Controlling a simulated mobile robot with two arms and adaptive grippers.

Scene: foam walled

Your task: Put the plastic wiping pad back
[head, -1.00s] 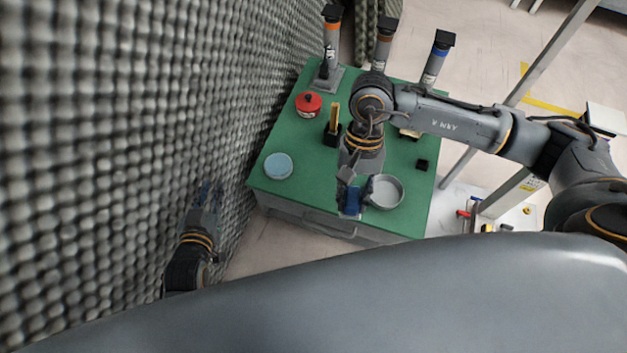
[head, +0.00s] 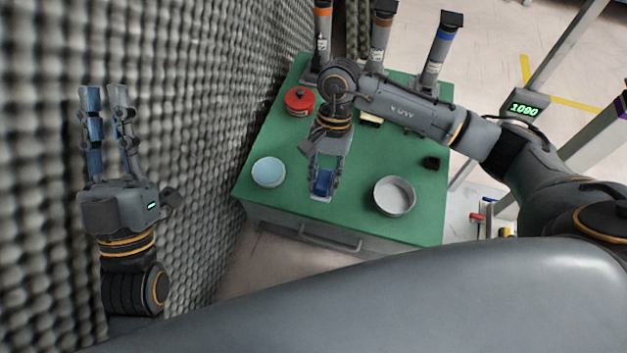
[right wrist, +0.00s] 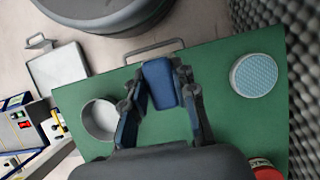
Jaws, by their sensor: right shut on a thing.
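A dark blue pad (head: 323,182), which I take to be the plastic wiping pad, is between the fingers of my right gripper (head: 323,190). The right gripper is shut on it above the front of the green table. The pad (right wrist: 160,84) also shows between the fingers in the right wrist view. A round grey dish (head: 394,196) stands right of the gripper. A round tub with a light blue, textured top (head: 268,172) stands left of it. My left gripper (head: 104,92) is open and empty, fingers up, by the foam wall.
The green table (head: 358,222) carries a red tin (head: 299,101) at the back left and a small black block (head: 431,163) at the right. Several upright grey tubes (head: 437,55) stand at the back. The grey foam wall (head: 215,130) is close on the left.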

